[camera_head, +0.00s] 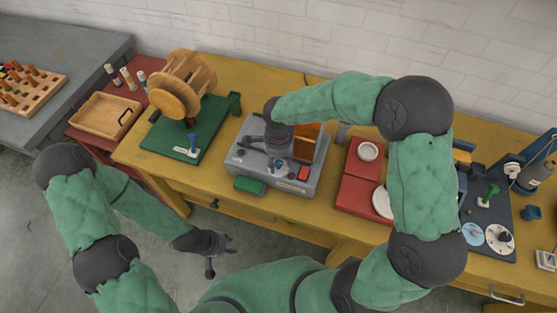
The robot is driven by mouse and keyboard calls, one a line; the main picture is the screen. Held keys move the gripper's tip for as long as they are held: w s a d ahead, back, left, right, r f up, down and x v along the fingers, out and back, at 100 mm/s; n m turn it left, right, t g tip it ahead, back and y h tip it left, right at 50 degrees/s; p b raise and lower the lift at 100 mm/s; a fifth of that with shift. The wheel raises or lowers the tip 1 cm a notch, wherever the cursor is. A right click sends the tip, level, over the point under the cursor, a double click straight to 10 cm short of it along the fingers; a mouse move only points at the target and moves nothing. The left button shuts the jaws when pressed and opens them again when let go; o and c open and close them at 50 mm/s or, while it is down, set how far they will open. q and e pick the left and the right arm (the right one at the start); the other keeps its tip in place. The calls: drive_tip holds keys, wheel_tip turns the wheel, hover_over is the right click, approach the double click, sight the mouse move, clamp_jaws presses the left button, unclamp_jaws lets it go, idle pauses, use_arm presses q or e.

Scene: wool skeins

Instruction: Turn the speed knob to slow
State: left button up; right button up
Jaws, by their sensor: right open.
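A grey machine (298,184) stands on the yellow table, with an orange panel (311,131) and a red button (303,173) on it. I cannot single out the speed knob or read its setting; small blue and white parts (280,169) show on the machine's front, close to my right gripper. My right gripper (277,161) points down over the machine, open, and its wrist hides part of the top. I cannot tell whether its fingers touch anything. My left gripper (220,256) is open and empty, low in front of the table over the floor.
A wooden reel on a green base (186,154) stands left of the machine, and a green block (249,185) lies at its front edge. Red scales (361,190) stand to the right. A dark board with dials (482,216) is further right. A wooden tray (104,116) is at far left.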

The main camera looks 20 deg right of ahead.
clamp_jaws()
